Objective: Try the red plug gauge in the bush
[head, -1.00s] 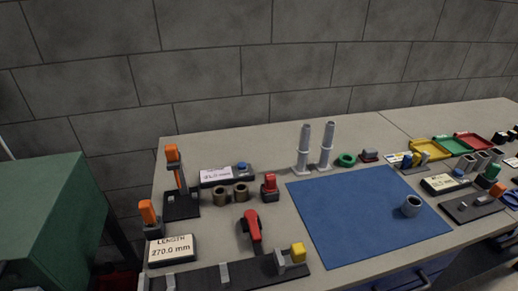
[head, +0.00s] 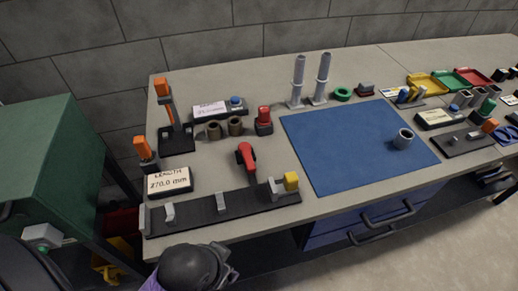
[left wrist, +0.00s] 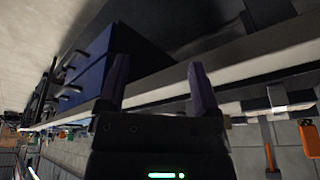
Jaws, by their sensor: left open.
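A red block-like piece in a dark holder (head: 264,122) stands left of the blue mat in the head view. A red-handled piece with a dark end (head: 246,157) lies in front of it; I cannot tell which is the plug gauge. My left gripper (left wrist: 160,75) is open and empty in the left wrist view, near the bench's front edge. In the head view my dark left arm shows at the bottom, off the bench. My right gripper is not in view.
The blue mat (head: 345,150) is mostly clear. Two grey posts (head: 297,80) stand behind the mat. A "LENGTH 270.0 mm" sign (head: 169,181) is at left. A green cabinet (head: 50,150) stands left of the bench.

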